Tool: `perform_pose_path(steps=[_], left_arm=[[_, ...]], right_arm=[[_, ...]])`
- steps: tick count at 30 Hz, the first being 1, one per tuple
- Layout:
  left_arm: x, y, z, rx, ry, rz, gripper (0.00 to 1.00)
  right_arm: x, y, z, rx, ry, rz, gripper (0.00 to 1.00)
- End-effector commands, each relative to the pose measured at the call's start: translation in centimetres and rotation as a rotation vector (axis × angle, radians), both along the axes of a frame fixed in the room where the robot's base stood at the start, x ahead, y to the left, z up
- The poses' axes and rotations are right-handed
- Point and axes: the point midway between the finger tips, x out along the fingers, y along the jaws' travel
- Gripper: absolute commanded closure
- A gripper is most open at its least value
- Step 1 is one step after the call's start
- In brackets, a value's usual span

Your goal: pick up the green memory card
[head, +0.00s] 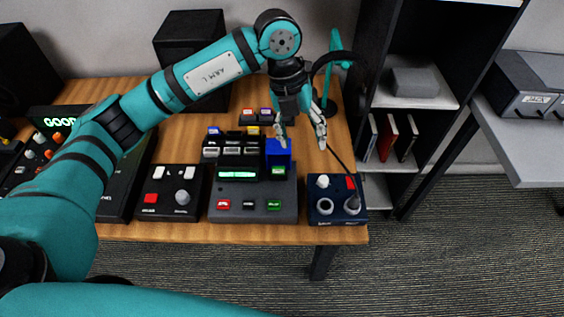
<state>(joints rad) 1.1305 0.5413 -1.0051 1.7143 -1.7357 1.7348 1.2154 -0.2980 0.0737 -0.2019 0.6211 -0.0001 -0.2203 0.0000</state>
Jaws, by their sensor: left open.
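A small green-labelled piece (279,171), which looks like the green memory card, sits at the right of the grey console (285,212), just in front of a blue block (278,152). Its exact seating is too small to tell. My left gripper (301,145) is open and empty, fingers pointing down. It appears above and to the right of the blue block, behind the green piece in the picture. Its height over the table cannot be told. My right gripper is not in view.
A card rack (231,151) stands behind the console, with red and purple cards (256,115) farther back. A dark blue knob box (337,199) is at the right table edge. A black shelf (411,65) stands right.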

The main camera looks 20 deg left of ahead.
Motion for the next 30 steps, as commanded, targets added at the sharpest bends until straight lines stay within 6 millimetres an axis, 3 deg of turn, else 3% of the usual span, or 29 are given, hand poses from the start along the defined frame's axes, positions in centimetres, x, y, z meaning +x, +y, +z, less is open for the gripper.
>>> perform_pose_path(steps=[1, 3, 6, 11, 21, 30], left_arm=[[0.8, 2.1, 0.6, 0.093, -0.018, 0.037, 0.38], [1.4, 4.3, 1.1, 0.186, -0.029, 0.079, 0.38], [1.7, 5.8, 1.1, 0.254, -0.034, 0.111, 0.38], [1.6, 6.1, -1.4, 0.265, -0.032, 0.117, 0.38], [1.6, 6.0, -8.5, 0.261, -0.032, 0.113, 0.38], [1.6, 5.9, -11.0, 0.259, -0.034, 0.112, 0.38]], right_arm=[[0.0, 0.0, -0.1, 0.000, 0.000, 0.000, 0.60], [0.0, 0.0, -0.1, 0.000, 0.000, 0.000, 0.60], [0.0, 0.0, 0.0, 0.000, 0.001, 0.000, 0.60], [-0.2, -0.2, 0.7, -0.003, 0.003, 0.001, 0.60], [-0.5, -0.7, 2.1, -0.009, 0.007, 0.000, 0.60], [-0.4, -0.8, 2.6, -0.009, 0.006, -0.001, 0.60]])
